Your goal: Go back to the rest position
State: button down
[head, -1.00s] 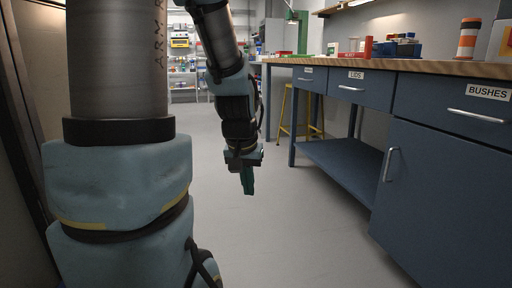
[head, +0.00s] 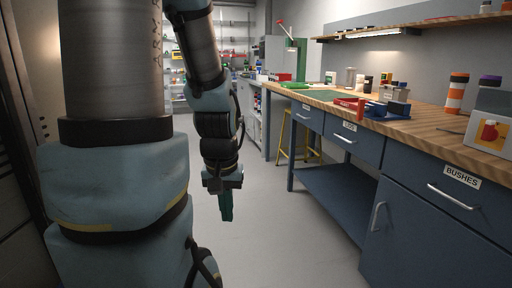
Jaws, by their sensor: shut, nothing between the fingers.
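My gripper (head: 227,212) hangs below my arm in the middle of the head view, pointing down over the bare floor. Its teal fingers are together with nothing between them. It is clear of the workbench, well to the left of the drawers and the lower shelf. My own arm links fill the left of the view and hide what is behind them.
A wooden-topped workbench (head: 416,119) with blue drawers runs along the right. A yellow stool (head: 284,136) stands beyond the bench's near legs. The grey floor (head: 270,235) is clear.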

notch_tip(320, 180, up, 15)
jog(key=p, duration=1.3)
jog(key=shift+r, duration=0.15)
